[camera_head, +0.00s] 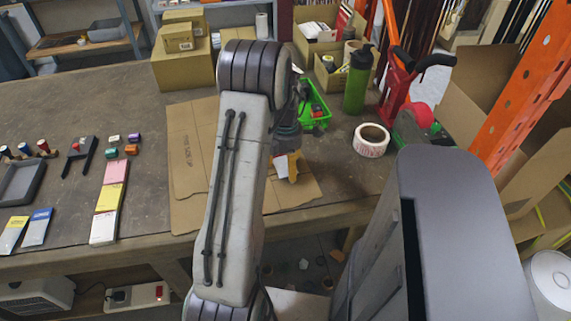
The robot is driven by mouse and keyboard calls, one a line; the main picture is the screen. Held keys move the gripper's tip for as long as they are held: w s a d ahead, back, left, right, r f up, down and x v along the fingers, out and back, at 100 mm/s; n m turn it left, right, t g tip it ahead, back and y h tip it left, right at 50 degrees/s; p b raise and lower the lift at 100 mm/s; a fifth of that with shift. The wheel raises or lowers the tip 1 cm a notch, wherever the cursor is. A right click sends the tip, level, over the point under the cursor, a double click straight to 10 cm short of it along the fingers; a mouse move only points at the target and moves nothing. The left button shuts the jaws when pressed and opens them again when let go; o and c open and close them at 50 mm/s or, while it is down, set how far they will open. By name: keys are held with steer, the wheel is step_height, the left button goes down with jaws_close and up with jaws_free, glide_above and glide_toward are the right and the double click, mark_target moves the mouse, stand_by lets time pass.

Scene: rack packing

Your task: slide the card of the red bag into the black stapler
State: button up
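My gripper (287,138) is over the flattened cardboard in the middle of the table, partly hidden behind my arm. A small white and red piece, apparently the red bag (281,166), shows just below it, between the fingers as far as I can see. Its card cannot be made out clearly. A black forked device with a red spot, probably the black stapler (86,156), stands on the left of the table, well left of my gripper. A yellow bag (12,234) and a blue bag (37,228) lie near the table's front left edge.
A dark tray (41,186) and a pink, yellow and white strip (104,226) lie near the stapler, with several small coloured blocks. A green basket (317,112), green bottle (357,80) and tape roll (371,140) stand right of my arm. Boxes line the back.

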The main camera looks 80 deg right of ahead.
steer(key=o, duration=0.3)
steer(key=shift+o, duration=0.2)
steer(key=shift+r, duration=0.1)
step_height(320, 180, up, 12)
stand_by(0.5)
